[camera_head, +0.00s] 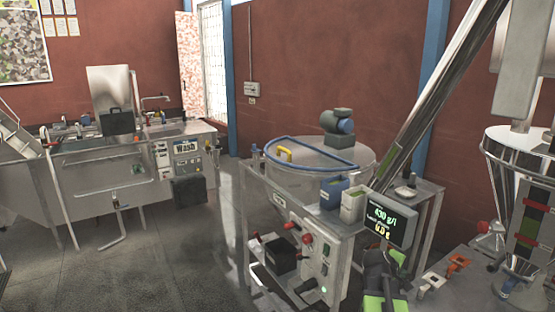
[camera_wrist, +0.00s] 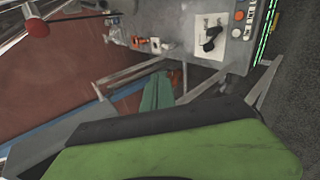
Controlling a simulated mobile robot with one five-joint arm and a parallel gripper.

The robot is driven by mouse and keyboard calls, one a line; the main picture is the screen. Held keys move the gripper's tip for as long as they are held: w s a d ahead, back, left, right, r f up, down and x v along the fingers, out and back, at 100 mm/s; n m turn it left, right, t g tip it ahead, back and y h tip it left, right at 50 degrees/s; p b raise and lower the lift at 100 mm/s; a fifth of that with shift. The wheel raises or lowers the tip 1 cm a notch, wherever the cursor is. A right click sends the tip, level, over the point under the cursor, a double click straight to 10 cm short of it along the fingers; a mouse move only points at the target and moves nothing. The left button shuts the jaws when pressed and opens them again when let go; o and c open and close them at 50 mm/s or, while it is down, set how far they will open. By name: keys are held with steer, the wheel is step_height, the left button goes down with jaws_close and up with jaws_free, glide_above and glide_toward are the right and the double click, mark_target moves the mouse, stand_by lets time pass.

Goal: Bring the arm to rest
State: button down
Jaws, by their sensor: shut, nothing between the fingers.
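My gripper (camera_head: 383,272), dark with green parts, is at the bottom of the head view, right of centre. It is shut with nothing held, in front of the filler frame and just below the display (camera_head: 389,220) that reads 430 g/l and 0.0 g. In the wrist view a large green and black part of my own arm end fills the bottom, and the fingertips cannot be made out there.
A round steel hopper (camera_head: 300,180) with a blue rim stands behind the frame. A control panel (camera_head: 310,255) with a red knob is left of my gripper. A steel table (camera_head: 460,280) with orange clamps is to the right. Open floor (camera_head: 150,265) lies left, before the wash station (camera_head: 185,150).

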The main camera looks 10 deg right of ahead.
steer(key=w+a+f+m+g+y, duration=0.1)
steer(key=a+f+m+y, duration=0.15)
steer(key=a, duration=0.85)
steer(key=w+a+f+m+y, duration=0.1)
steer(key=a+f+y, duration=0.25)
steer(key=a, duration=0.85)
steer(key=s+a+f+g+y, duration=0.1)
steer(key=s+a, duration=0.1)
steer(key=a, duration=0.8)
steer(key=s+a+f+m+g+y, duration=0.1)
steer(key=s+a+g+y, duration=0.1)
steer(key=a, duration=0.7)
steer(key=shift+s+a+f, duration=0.35)
steer(key=shift+s, duration=0.45)
steer(key=shift+m, duration=0.25)
